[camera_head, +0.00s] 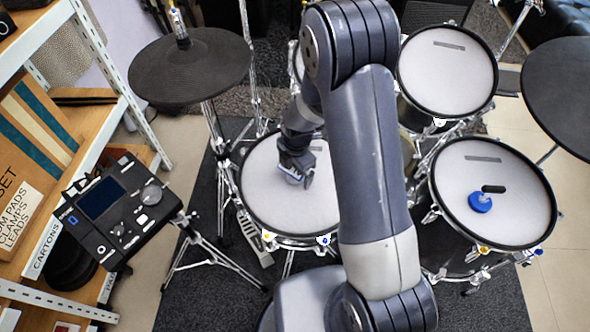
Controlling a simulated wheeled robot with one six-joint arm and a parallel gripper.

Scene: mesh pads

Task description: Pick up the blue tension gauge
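A blue round tension gauge (480,203) lies on the mesh head of the right-hand drum pad (515,215). A short black piece (494,188) shows right beside it; I cannot tell if it is part of the gauge. My gripper (294,177) is over the middle drum pad (270,205), well to the left of the gauge. A small pale blue and white patch shows at the gripper's tip; I cannot tell what it is. The fingers are too small and partly hidden to tell open from shut.
My arm blocks the view between the middle and right pads. Another pad (447,75) stands at the back right. Dark cymbal pads stand at left (190,66) and far right (565,90). A drum module (118,212) and a wooden shelf (75,122) are at left.

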